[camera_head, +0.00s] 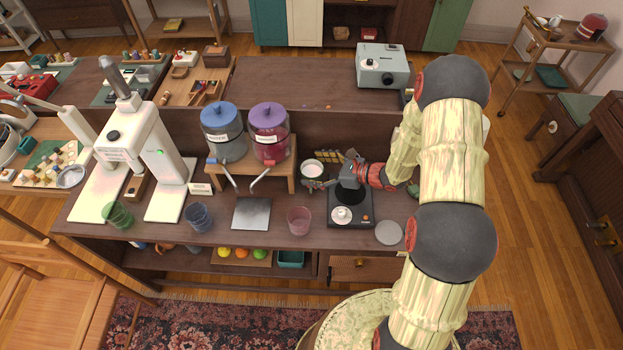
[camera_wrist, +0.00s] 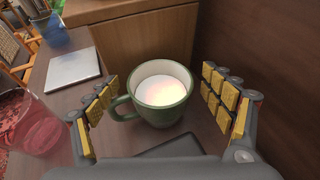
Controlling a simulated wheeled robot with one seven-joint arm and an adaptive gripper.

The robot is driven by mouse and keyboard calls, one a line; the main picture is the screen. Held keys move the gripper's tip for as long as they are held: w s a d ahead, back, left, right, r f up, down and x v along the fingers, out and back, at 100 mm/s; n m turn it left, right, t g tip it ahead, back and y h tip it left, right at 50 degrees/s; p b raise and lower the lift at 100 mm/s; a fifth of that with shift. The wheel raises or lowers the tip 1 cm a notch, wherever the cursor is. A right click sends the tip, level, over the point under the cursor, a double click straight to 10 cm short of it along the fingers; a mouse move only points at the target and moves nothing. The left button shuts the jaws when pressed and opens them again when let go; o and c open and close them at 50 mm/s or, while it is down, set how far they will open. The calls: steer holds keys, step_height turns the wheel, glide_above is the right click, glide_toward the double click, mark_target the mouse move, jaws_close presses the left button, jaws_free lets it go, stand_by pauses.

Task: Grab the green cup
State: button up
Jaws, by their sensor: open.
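A green mug (camera_wrist: 160,112) with a pale interior and white contents stands upright on the counter in the wrist view, its handle to the left. It also shows in the head view (camera_head: 312,168), partly hidden by my gripper. My gripper (camera_wrist: 158,84) is open, with its yellow-padded fingers on either side of the mug. Gaps show between the pads and the mug, though the left pads are near the handle. A see-through green cup (camera_head: 117,215) stands at the counter's left end in the head view, far from my gripper.
A black scale (camera_head: 350,213) holding a small white item lies below my gripper. A pink cup (camera_head: 299,220), a metal plate (camera_head: 251,214) and a blue cup (camera_head: 199,218) are to the left. A wooden stand (camera_head: 277,176) with two jars rises beside the mug.

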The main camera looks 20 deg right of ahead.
steer(key=shift+w+a+f, duration=0.15)
steer(key=shift+w+a, duration=0.1)
steer(key=shift+c, duration=0.6)
steer(key=c, duration=1.4)
steer(key=shift+c, duration=0.3)
